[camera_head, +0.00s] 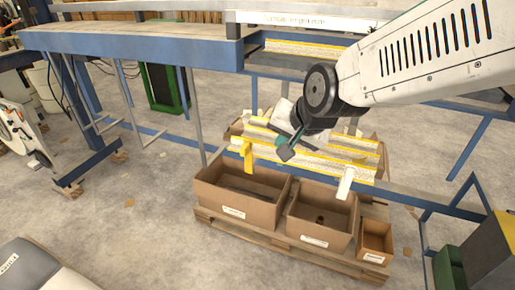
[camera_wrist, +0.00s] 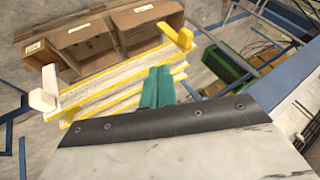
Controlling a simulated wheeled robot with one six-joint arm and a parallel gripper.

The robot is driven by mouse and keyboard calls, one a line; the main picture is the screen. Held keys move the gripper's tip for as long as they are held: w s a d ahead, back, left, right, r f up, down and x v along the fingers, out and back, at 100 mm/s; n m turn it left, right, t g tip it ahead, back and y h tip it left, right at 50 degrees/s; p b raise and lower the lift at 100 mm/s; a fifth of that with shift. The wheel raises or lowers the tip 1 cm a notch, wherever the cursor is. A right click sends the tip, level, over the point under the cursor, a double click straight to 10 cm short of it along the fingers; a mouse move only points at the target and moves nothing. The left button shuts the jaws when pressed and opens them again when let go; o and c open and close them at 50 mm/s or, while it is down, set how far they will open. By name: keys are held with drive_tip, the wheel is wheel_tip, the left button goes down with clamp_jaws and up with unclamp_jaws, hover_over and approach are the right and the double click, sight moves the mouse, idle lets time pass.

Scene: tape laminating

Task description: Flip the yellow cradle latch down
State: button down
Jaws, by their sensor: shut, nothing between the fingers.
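The yellow latch (camera_head: 248,156) is at the left near end of the yellow-edged cradle (camera_head: 318,164) in the head view. Its long part looks upright, with a short piece sticking out to the left. It also shows at the upper right in the wrist view (camera_wrist: 179,37). A white latch (camera_head: 346,182) is at the cradle's other end. My gripper (camera_head: 285,154) is above the cradle, between the two latches and to the right of the yellow one. In the wrist view its teal fingers (camera_wrist: 157,86) are together and empty, apart from the latch.
Cardboard boxes (camera_head: 238,210) stand on a wooden pallet (camera_head: 290,250) just in front of the cradle. A blue-framed conveyor (camera_head: 130,45) runs behind at the left. Open floor lies left of the boxes.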

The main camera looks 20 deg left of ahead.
drive_tip(key=w+a+f, duration=0.4)
drive_tip(key=a+f, duration=0.4)
drive_tip(key=shift+w+a, duration=0.15)
drive_tip(key=shift+w, duration=0.05)
